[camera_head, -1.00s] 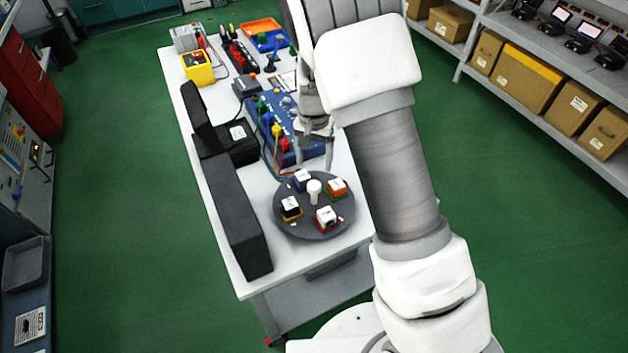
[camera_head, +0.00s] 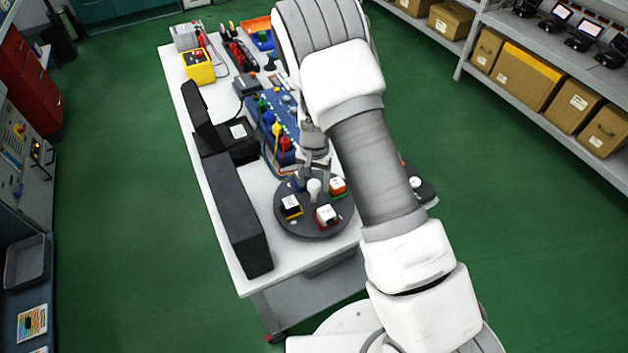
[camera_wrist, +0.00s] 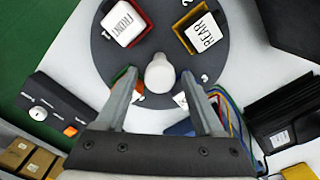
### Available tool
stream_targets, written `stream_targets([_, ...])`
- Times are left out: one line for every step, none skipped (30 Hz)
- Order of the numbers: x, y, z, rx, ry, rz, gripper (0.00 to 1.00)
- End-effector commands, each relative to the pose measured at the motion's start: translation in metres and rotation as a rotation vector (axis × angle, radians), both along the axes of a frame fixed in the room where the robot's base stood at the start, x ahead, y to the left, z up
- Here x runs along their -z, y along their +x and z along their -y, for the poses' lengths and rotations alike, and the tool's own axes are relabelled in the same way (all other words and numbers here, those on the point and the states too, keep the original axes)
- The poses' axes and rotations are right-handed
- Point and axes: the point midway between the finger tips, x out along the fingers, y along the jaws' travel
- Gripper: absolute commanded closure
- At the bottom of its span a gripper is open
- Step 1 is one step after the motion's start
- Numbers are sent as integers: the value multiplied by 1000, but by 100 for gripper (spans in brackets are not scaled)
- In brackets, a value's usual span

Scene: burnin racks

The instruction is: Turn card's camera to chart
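A dark round turntable (camera_head: 312,228) stands on the near end of the white table, with a white centre knob (camera_head: 314,188). In the wrist view the knob (camera_wrist: 160,74) lies between or just beyond my fingertips. My gripper (camera_wrist: 159,80) is open, one finger on each side of the knob, with gaps visible. A block labelled FRONT (camera_wrist: 124,23) on a red base and one labelled REAR (camera_wrist: 203,34) on a yellow base sit on the turntable. An orange-and-green block (camera_head: 337,187) and a blue one (camera_head: 299,184) are partly hidden. I cannot make out a card or chart.
A black control box (camera_wrist: 60,115) with a dial and orange button stands beside the turntable. Long black cases (camera_head: 238,215) line the table's left edge. A blue panel (camera_head: 290,118) with coloured plugs and cables stands behind. Shelves with boxes (camera_head: 528,78) are at the right.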

Motion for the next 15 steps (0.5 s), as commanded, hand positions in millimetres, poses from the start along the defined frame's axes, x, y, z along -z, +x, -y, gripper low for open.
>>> stream_targets([0, 0, 0, 0, 0, 0, 41])
stream_targets([0, 0, 0, 0, 0, 0, 47])
stream_targets([0, 0, 0, 0, 0, 0, 54])
stream_targets([0, 0, 0, 0, 0, 0, 59])
stream_targets([0, 0, 0, 0, 0, 0, 65])
stream_targets([0, 0, 0, 0, 0, 0, 72])
stream_targets([0, 0, 0, 0, 0, 0, 77])
stream_targets([0, 0, 0, 0, 0, 0, 83])
stream_targets([0, 0, 0, 0, 0, 0, 90])
stream_targets([0, 0, 0, 0, 0, 0, 95])
stream_targets([0, 0, 0, 0, 0, 0, 100])
stream_targets([0, 0, 0, 0, 0, 0, 100])
stream_targets([0, 0, 0, 0, 0, 0, 100])
stream_targets([0, 0, 0, 0, 0, 0, 100])
stream_targets([0, 0, 0, 0, 0, 0, 100])
